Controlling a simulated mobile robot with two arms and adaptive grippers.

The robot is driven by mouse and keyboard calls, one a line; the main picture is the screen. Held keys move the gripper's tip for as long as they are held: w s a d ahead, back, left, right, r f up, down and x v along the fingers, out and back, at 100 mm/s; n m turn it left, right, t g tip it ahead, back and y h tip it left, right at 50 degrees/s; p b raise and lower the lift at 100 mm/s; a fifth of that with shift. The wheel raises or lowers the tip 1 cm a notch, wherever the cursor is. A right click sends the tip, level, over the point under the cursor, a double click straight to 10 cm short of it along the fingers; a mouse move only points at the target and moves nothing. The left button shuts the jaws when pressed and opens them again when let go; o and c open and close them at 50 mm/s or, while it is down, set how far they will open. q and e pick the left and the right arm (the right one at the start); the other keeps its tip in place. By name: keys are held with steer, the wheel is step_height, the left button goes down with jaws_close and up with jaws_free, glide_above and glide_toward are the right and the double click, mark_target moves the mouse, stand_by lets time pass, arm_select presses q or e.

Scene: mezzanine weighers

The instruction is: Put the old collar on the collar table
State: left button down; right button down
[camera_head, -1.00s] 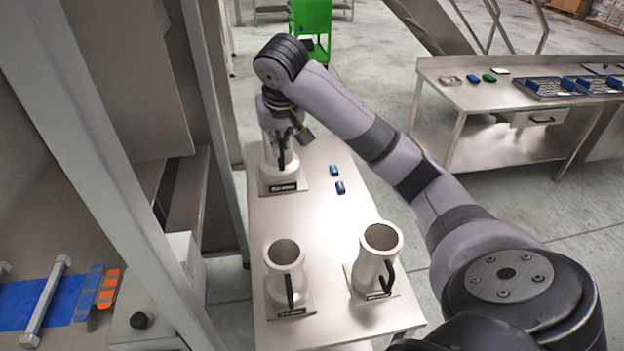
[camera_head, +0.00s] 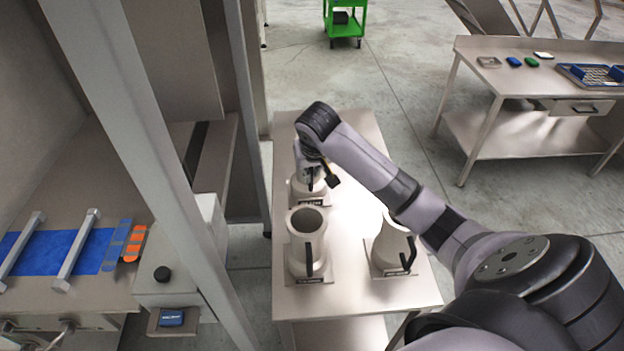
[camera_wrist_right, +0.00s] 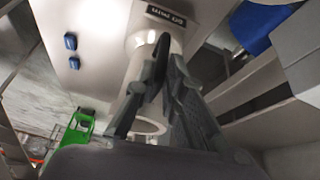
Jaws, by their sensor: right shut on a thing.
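A pale metal table (camera_head: 345,300) carries white, cylindrical collars with black handles, on labelled plates. My right gripper (camera_head: 312,177) is shut on the handle of the far collar (camera_head: 301,189), which is upright at its labelled plate (camera_head: 314,203). In the right wrist view, my right gripper (camera_wrist_right: 165,58) closes beside this collar (camera_wrist_right: 138,65), in front of the label (camera_wrist_right: 166,15). Whether its base touches the plate is hard to tell. Two more collars stand nearer, one front left (camera_head: 306,240) and one front right (camera_head: 390,245). My left gripper is out of view.
A machine with a blue belt (camera_head: 40,252) and a metal upright (camera_head: 150,150) border the table's left side. A green cart (camera_head: 345,22) and a side bench (camera_head: 500,80) stand farther off over open floor.

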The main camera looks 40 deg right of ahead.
step_height(320, 180, down, 4)
steer(key=shift+p, duration=0.45)
steer(key=shift+f, duration=0.15)
steer(key=c, duration=1.7)
jaws_free()
steer(key=shift+o, duration=0.2)
steer(key=b, duration=0.3)
glide_toward(312, 182)
steer(key=r, duration=0.1)
steer(key=shift+s+a+r, duration=0.4)
steer(key=shift+s+r, duration=0.2)
steer(key=shift+r, duration=0.1)
